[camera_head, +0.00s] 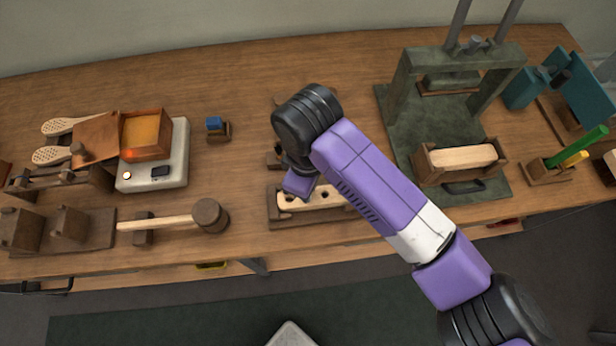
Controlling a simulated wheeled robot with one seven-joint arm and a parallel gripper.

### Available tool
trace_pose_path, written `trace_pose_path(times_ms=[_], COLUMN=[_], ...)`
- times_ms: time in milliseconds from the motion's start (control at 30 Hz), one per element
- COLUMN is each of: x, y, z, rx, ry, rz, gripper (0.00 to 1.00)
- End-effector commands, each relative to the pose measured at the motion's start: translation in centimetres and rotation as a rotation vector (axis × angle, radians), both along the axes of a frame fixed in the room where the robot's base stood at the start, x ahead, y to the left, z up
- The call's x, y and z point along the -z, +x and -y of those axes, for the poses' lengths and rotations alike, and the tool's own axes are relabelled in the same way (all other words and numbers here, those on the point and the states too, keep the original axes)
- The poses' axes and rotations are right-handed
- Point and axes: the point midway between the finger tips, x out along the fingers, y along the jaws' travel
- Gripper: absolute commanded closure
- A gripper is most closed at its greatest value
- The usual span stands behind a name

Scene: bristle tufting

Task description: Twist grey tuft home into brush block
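The brush block (318,199) is a pale wooden bar with dark holes, seated in a dark wooden holder (284,217) near the front edge of the bench, at the centre of the head view. My purple arm reaches over it from the lower right. My gripper (299,187) is at the left part of the block, close above or at it; I cannot tell whether it touches. The wrist hides the fingertips and part of the block. I cannot make out the grey tuft, nor whether the fingers are open or shut.
A mallet (165,222) lies left of the holder. A green press (455,100) with a wooden tray (462,163) stands right.

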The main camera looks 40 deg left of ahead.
Motion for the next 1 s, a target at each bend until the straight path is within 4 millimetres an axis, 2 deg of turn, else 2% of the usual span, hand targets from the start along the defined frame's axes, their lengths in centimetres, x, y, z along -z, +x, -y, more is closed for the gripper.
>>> trace_pose_path(times_ms=[1000], x=[0.49], y=[-0.01], z=[-0.01], rx=[0.000], ry=[0.000], rz=[0.000], gripper=[1.00])
